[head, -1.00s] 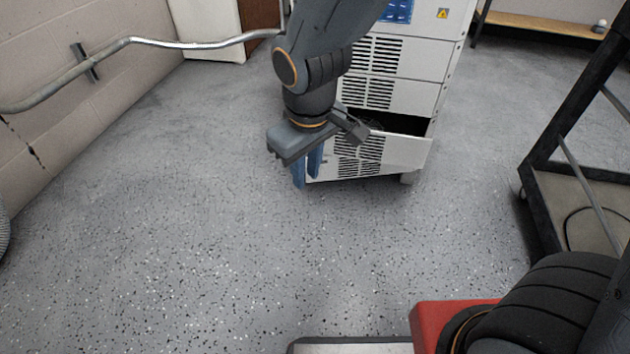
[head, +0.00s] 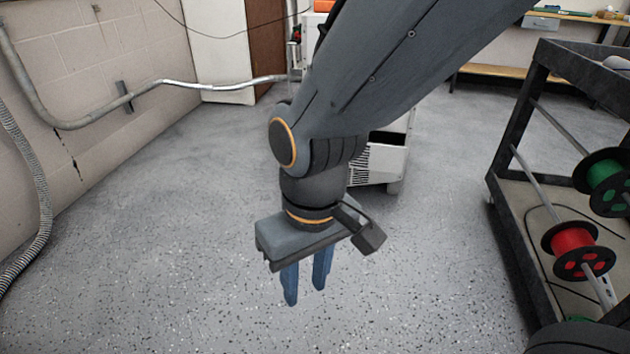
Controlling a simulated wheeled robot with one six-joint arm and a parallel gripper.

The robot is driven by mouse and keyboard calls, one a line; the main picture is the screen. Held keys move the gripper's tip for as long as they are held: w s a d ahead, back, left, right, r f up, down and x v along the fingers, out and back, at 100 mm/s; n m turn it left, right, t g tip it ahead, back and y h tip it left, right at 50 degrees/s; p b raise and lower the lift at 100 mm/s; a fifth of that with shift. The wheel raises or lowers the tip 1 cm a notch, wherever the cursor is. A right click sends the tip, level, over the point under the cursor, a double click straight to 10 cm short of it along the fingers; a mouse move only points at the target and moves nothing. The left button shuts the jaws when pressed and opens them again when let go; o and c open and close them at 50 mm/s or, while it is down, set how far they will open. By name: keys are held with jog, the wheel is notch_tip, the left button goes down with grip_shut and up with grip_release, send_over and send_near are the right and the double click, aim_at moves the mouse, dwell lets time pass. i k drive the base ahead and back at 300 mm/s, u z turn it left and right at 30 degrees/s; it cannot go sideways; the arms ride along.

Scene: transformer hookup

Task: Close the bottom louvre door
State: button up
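The white cabinet (head: 397,125) stands behind my arm in the head view, and the arm hides most of it. Its bottom louvre door (head: 385,166) shows only in part, as a pale panel with dark slots low on the cabinet, right of my wrist. How far this door stands out from the cabinet cannot be told here. My gripper (head: 306,290) points down over bare floor, in front of the cabinet and apart from it. Its two blue fingers have a gap between them, with nothing held.
A dark-framed cart (head: 507,215) with a red spool (head: 573,250) and a green spool (head: 607,182) stands at the right. A metal pipe (head: 225,84) and a grey hose (head: 38,190) run along the left wall. The speckled floor between is clear.

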aim_at(357, 177)
jog(key=u, duration=0.85)
jog(key=i, duration=0.75)
jog(key=z, duration=0.1)
